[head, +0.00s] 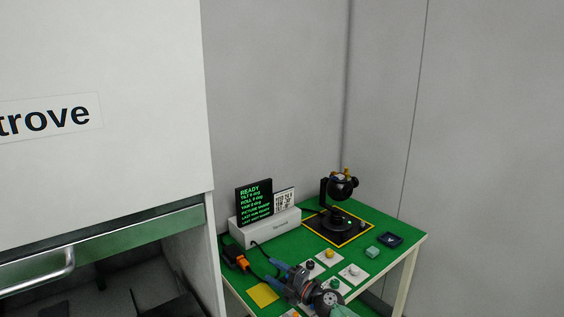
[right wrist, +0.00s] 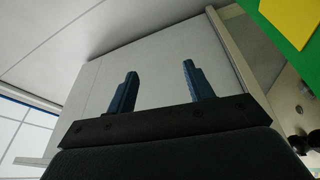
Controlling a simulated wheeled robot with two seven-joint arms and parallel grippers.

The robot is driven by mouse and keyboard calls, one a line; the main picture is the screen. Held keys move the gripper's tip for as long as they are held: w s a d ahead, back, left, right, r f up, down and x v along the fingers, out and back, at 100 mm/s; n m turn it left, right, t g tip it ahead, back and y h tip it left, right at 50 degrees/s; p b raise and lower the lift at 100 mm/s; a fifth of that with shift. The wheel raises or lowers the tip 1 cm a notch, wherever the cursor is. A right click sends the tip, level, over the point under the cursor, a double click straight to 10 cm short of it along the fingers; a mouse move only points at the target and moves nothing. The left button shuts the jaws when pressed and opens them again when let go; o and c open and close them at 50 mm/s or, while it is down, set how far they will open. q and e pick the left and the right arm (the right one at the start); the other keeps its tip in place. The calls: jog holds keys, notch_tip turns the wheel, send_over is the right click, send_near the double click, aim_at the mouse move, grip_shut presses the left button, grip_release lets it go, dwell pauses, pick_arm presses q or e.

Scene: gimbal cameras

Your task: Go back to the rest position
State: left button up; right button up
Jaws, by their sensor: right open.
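My right gripper (head: 275,273) is above the near left part of the green table in the head view, its blue fingers pointing left. In the right wrist view its two blue fingers (right wrist: 160,72) are spread apart with nothing between them. The wrist and arm behind it cover part of the table's front edge. My left gripper does not show in either view.
The green table (head: 300,244) holds a black gimbal camera (head: 343,187), a white box (head: 265,228) with a lit screen (head: 254,202), an orange connector (head: 237,259), several white tiles and a dark tray (head: 390,240). A white cabinet (head: 100,170) stands left. Grey walls close the back.

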jog(key=s+d+f+m+t+h, duration=0.2)
jog(key=s+d+f+m+h, duration=0.2)
jog(key=s+d+m+h, duration=0.6)
jog(key=s+d+f+m+t+h, duration=0.1)
jog(key=s+d+f+m+h, duration=0.55)
jog(key=d+m, duration=0.5)
jog(key=s+d+f+m+g, duration=0.1)
jog(key=s+f+m+g, duration=0.3)
jog(key=s, duration=1.1)
jog(key=s+d+f+g, duration=0.1)
jog(key=s+g, duration=0.6)
jog(key=s, duration=0.9)
jog(key=s+a+f+g, duration=0.1)
jog(key=a+f, duration=0.1)
jog(key=f, duration=1.4)
jog(key=s+a+f+y, duration=0.1)
jog(key=s+a+f, duration=0.1)
jog(key=f, duration=1.5)
jog(key=shift+s+a+g, duration=0.25)
jog(key=shift+g, duration=0.15)
jog(key=shift+y, duration=0.25)
